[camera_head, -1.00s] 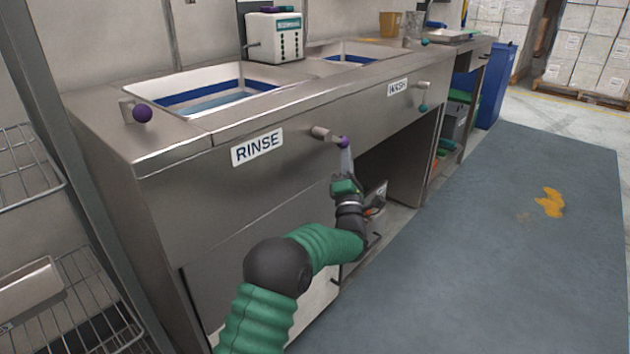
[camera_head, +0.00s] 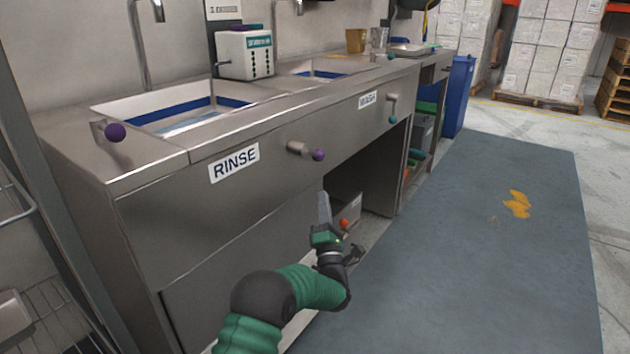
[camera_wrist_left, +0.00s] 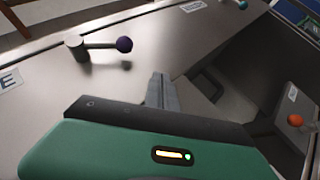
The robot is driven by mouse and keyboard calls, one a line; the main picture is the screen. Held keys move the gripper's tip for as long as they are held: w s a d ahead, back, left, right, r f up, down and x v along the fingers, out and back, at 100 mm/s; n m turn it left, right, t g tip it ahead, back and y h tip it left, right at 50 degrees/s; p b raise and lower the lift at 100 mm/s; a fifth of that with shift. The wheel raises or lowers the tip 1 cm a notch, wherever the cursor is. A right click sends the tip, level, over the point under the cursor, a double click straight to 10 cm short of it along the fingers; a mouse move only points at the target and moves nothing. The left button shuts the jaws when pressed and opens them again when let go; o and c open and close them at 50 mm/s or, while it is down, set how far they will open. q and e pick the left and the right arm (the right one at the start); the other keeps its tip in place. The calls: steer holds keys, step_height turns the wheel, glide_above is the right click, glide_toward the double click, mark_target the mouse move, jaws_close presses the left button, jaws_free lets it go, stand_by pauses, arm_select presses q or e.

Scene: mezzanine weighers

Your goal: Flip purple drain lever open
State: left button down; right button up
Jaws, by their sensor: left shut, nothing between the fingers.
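The purple-knobbed drain lever (camera_head: 317,155) is on the steel front panel, just right of the RINSE label (camera_head: 234,163). Its arm points right, roughly along the panel, unlike the teal lever, which hangs down. In the left wrist view the lever (camera_wrist_left: 124,45) shows whole at upper left, with nothing touching it. My left gripper (camera_head: 324,206) is shut and empty, below the purple knob and apart from it. Its shut fingers also show in the left wrist view (camera_wrist_left: 160,90), to the right of and below the knob. My right gripper is in neither view.
Another purple knob (camera_head: 115,132) sits at the rinse basin's left. An open bay under the counter holds a box with an orange-red knob (camera_wrist_left: 295,120). The blue-grey floor mat (camera_head: 450,260) is mostly clear.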

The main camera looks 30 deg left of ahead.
arm_select(q)
steer(key=d+f, duration=0.1)
steer(key=s+d+f+p, duration=0.1)
steer(key=f, duration=0.1)
steer(key=shift+s+f, duration=0.15)
steer(key=shift+s, duration=0.05)
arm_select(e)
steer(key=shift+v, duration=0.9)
arm_select(q)
steer(key=shift+d, duration=0.15)
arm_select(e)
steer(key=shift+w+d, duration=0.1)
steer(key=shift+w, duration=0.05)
